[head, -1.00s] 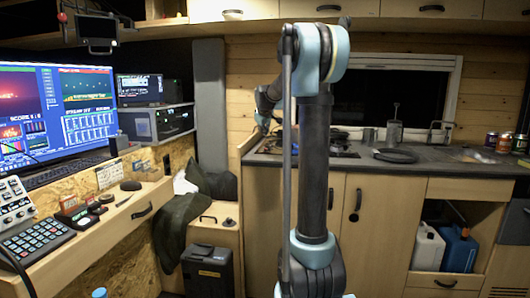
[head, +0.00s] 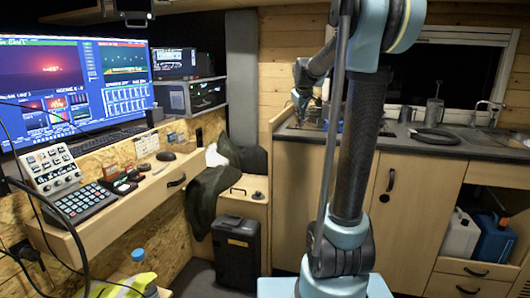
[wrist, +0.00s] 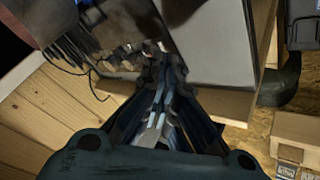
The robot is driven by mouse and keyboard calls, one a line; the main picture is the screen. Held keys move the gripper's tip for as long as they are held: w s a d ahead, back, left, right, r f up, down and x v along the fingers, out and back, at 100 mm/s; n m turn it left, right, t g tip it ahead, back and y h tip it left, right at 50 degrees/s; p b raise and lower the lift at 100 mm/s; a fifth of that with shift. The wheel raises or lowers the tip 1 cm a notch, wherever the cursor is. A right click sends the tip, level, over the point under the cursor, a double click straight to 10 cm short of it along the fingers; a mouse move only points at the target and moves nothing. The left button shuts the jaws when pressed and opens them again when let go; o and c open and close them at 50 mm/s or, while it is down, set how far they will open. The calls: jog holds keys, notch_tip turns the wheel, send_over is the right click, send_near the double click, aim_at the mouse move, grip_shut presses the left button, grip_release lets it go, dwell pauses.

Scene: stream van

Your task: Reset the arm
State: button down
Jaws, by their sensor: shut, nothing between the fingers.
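My arm stands upright in the middle of the head view, with its blue-grey elbow near the top edge. Its far links point back toward the worktop behind it. My gripper (wrist: 161,72) shows in the wrist view with its dark fingers together and nothing between them. In the head view the end of the arm is small, and the fingers cannot be made out against the hob area.
A desk (head: 112,222) with monitors (head: 75,90), a keypad (head: 87,203) and a control panel (head: 47,168) is at left. A black case (head: 236,252) stands on the floor. A kitchen worktop (head: 400,146) carries a dark pan (head: 435,136) behind my arm.

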jog(key=s+f+m+g, duration=0.2)
jog(key=s+f, duration=0.6)
jog(key=s, duration=0.7)
jog(key=s+f+m+g, duration=0.2)
jog(key=s+f, duration=0.7)
jog(key=s, duration=0.7)
jog(key=s+f+m+g+y, duration=0.1)
jog(key=s+f+m, duration=0.1)
jog(key=s+f, duration=0.6)
jog(key=s, duration=0.7)
jog(key=shift+s+f+g, duration=0.25)
jog(key=shift+s+g, duration=0.1)
jog(key=shift+g, duration=0.05)
jog(key=shift+w+f, duration=0.2)
jog(key=shift+w, duration=0.25)
